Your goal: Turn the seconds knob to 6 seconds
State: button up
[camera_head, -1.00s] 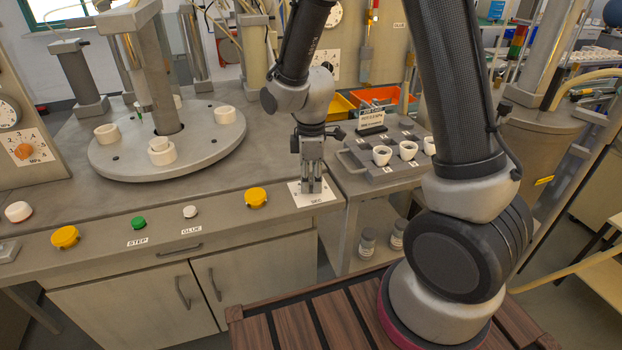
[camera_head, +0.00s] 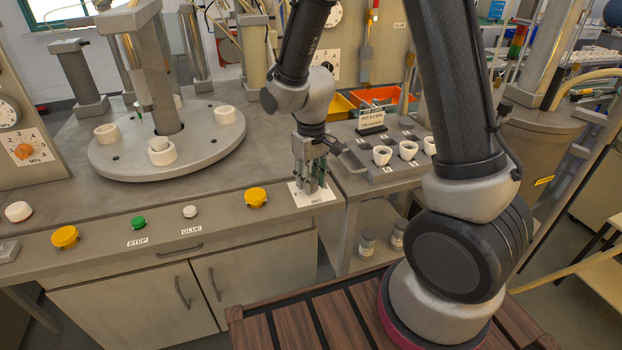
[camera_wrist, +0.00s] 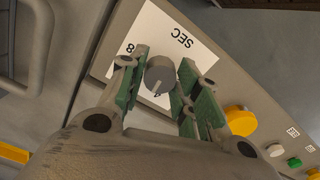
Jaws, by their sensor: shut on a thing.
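The seconds knob (camera_wrist: 160,74) is a small grey round knob with a light pointer line, on a white dial plate (camera_wrist: 190,28) marked SEC. The figure 8 shows on the plate; other figures are largely covered by my fingers. My gripper (camera_wrist: 162,80) points down with its green-padded fingers on both sides of the knob, shut on it. In the head view my gripper (camera_head: 311,187) stands over the dial plate (camera_head: 322,199) at the right end of the front panel, and the knob is hidden between the fingers.
A yellow button (camera_head: 256,197) sits just left of the dial. A white button (camera_head: 190,211), a green button (camera_head: 138,223) and another yellow button (camera_head: 65,237) lie farther left. A grey tray (camera_head: 384,174) with white cups stands to the right. The turntable (camera_head: 203,157) is behind left.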

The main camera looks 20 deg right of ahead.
jog(key=m, duration=0.3)
jog(key=shift+m, duration=0.4)
jog(key=shift+s+m, duration=0.1)
jog(key=shift+m, duration=1.6)
jog(key=o, duration=1.1)
jog(key=shift+c, duration=0.2)
notch_tip(320, 180, up, 12)
